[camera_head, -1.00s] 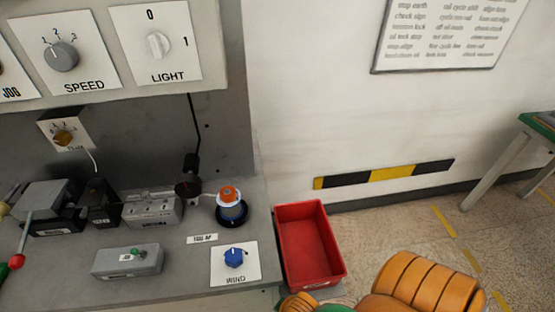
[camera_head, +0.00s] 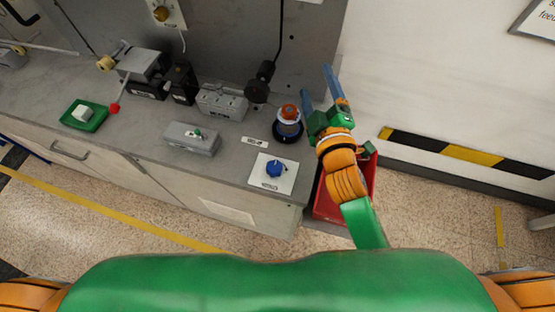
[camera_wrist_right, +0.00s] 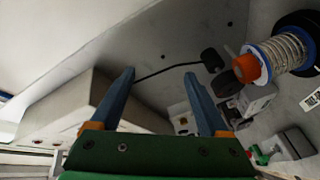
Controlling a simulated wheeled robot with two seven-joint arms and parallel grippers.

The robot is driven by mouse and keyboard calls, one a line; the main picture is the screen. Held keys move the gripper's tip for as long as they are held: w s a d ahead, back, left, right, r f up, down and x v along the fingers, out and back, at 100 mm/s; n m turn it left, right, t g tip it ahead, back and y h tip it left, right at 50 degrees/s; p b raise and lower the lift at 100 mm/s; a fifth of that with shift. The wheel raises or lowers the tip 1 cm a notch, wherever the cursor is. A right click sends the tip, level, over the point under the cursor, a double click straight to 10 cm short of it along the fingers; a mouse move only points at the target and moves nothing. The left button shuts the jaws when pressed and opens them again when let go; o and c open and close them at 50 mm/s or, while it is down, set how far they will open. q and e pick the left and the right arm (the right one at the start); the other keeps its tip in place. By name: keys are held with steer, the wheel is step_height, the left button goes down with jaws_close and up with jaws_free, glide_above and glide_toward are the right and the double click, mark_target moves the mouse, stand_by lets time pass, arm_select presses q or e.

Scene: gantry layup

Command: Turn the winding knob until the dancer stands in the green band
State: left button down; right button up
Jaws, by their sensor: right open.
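The blue winding knob (camera_head: 275,168) sits on a white plate (camera_head: 262,182) near the bench's front right edge. My right gripper (camera_head: 318,82) is open and empty, to the upper right of the knob and apart from it, beside the spool. Its two blue fingers also show spread in the right wrist view (camera_wrist_right: 159,78), with nothing between them. A lever with a red ball (camera_head: 115,107) hangs from a grey device on the left; I cannot tell whether it is the dancer. I cannot make out a green band. My left gripper is out of view.
A spool with an orange cap (camera_head: 289,127) stands behind the knob. A red bin (camera_head: 328,205) stands right of the bench, partly behind my right arm. A green tray (camera_head: 97,119) lies far left.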

steer(key=s+a+r+n+y, duration=0.3)
steer(key=a+r+n+y, duration=1)
steer(key=n, duration=0.4)
steer(key=s+a+r+n+g+y, duration=0.1)
steer(key=s+a+n+g+y, duration=0.7)
steer(key=n+g, duration=0.7)
steer(key=s+a+f+n+g+h, duration=0.5)
steer(key=a+f+n, duration=0.15)
steer(key=n, duration=0.55)
steer(key=n+t+h, duration=0.2)
steer(key=n+h, duration=0.7)
steer(key=h, duration=0.9)
glide_above(275, 166)
step_height(275, 166, down, 16)
steer(key=shift+d+f+p, duration=0.1)
steer(key=shift+p, duration=0.3)
step_height(275, 166, down, 6)
steer(key=shift+s+r+p, duration=0.1)
steer(key=shift+r+p, duration=0.05)
steer(key=shift+p, duration=0.7)
steer(key=shift+f, duration=0.3)
